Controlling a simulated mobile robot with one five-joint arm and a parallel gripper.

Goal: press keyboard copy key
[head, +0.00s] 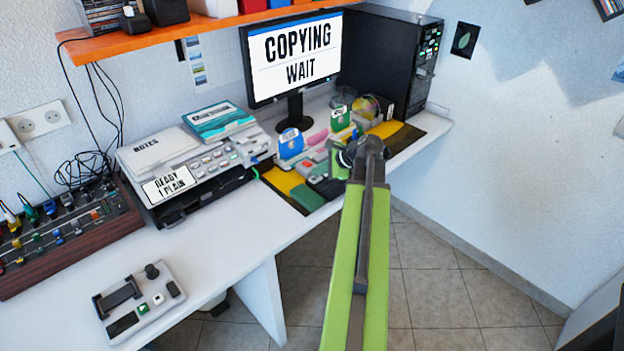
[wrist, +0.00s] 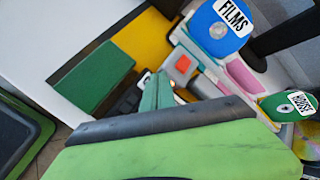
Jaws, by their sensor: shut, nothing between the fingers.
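The monitor (head: 295,58) at the back of the desk reads "COPYING WAIT". My gripper (wrist: 157,90) shows as shut green fingers with nothing between them. In the wrist view its tips are over or at a dark block that looks like keys (wrist: 127,102), beside a grey piece with a red key (wrist: 183,63). I cannot tell whether the tips touch a key. The copy key's label is not readable. In the head view my arm reaches to the desk's front edge and hides the fingertips.
A blue disc marked FILMS (wrist: 220,28) and a green disc (wrist: 292,103) stand close by. A printer (head: 190,165), a black tower (head: 390,60) and a mixer (head: 70,235) stand on the desk.

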